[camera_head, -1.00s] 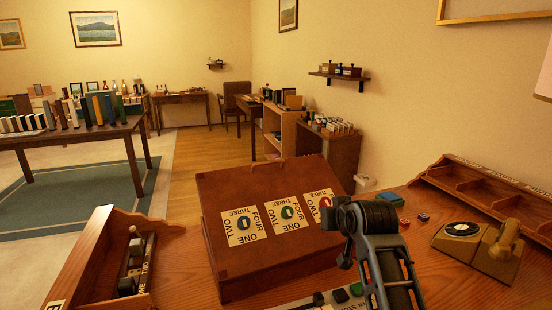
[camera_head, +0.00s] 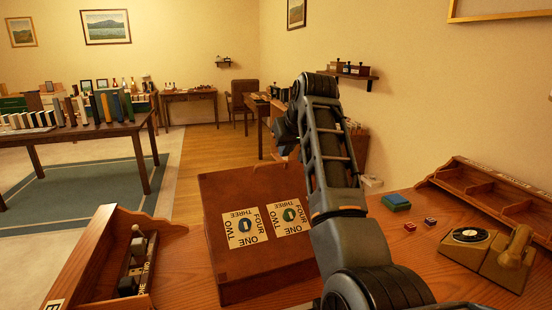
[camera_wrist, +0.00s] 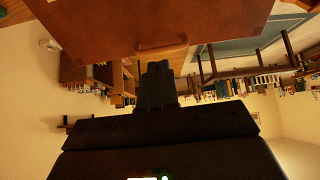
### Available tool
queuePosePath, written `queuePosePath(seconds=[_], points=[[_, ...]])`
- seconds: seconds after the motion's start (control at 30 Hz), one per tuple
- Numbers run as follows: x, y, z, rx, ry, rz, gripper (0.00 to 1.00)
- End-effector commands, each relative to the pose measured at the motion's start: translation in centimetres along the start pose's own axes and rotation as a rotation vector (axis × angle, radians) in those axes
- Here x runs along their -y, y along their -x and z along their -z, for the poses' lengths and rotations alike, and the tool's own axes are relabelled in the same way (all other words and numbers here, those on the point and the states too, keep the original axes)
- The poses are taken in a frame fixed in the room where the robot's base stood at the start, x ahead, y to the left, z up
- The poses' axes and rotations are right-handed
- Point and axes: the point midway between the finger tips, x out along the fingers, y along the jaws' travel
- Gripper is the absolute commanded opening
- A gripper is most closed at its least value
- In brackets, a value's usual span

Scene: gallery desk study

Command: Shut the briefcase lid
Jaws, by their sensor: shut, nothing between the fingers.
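The briefcase (camera_head: 222,195) is a reddish-brown case on the desk in the head view, with several-numbered cards (camera_head: 244,227) on its face toward me. The face slopes up to the far edge; I cannot tell whether there is a gap under the lid. In the wrist view, which looks upside down, a brown panel of the briefcase (camera_wrist: 110,30) with a handle (camera_wrist: 162,47) fills the top. My gripper (camera_wrist: 156,68) is shut and empty, close to the handle edge; contact is unclear.
A wooden tray (camera_head: 92,262) stands left of the briefcase. To the right are a green block (camera_head: 396,201), small red blocks (camera_head: 430,221), a telephone (camera_head: 490,245) and a compartment rack (camera_head: 500,190).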

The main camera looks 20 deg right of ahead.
Motion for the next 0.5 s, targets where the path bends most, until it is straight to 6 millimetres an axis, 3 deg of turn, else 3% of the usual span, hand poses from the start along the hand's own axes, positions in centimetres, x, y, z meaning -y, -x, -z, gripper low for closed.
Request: queuePosePath(seconds=[0.3, 0.5], points=[[0.0, -5.8, 0.0, 0.002, -0.001, 0.002, 0.0], [-0.1, -7.7, 0.9, 0.0, -0.001, 0.0, 0.0]])
